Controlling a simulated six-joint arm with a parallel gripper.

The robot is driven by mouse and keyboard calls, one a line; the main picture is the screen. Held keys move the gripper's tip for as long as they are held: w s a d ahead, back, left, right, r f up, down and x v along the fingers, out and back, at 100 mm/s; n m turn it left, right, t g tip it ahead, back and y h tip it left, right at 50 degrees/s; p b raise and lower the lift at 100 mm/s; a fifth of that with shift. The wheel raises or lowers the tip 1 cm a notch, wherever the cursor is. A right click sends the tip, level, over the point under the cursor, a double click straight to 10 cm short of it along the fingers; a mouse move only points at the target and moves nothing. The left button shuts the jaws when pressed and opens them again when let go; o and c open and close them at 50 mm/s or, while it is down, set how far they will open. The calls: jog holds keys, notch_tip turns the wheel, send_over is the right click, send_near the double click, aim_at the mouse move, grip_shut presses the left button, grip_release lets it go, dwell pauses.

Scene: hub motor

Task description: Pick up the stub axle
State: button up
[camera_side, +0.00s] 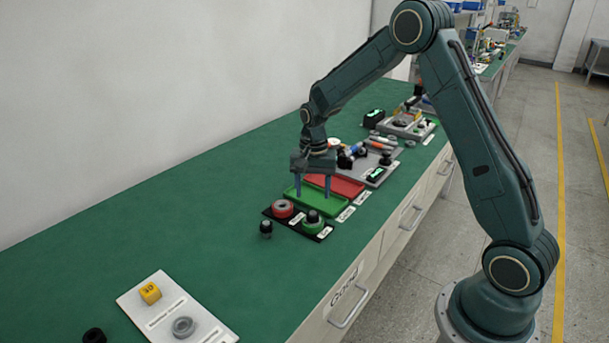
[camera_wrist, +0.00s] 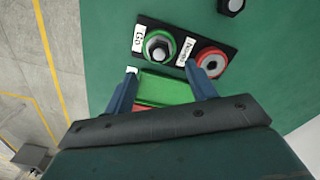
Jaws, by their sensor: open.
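No part is labelled as the stub axle. A small dark part with a metal-coloured top (camera_side: 313,216) stands upright in the green ring (camera_side: 313,228) of a black gauge plate (camera_side: 270,213); the wrist view shows it as a round metallic part (camera_wrist: 158,48) inside the green ring. A similar small black part (camera_side: 265,228) stands on the green bench left of the plate, partly seen in the wrist view (camera_wrist: 232,4). My gripper (camera_side: 312,190) is open and empty, fingers down, above the green tray (camera_side: 325,205) behind the gauge plate. Both fingertips show in the wrist view (camera_wrist: 161,70).
A red ring (camera_side: 282,208) sits on the same plate. A red tray (camera_side: 340,185) and a grey board with several parts (camera_side: 375,175) lie farther back. A white panel (camera_side: 160,312) holds a yellow part (camera_side: 150,293) and grey ring (camera_side: 183,326). The bench between is clear.

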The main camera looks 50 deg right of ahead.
aim_at(313, 212)
jog(key=shift+f, duration=0.9)
jog(key=shift+f, duration=2.6)
grip_shut()
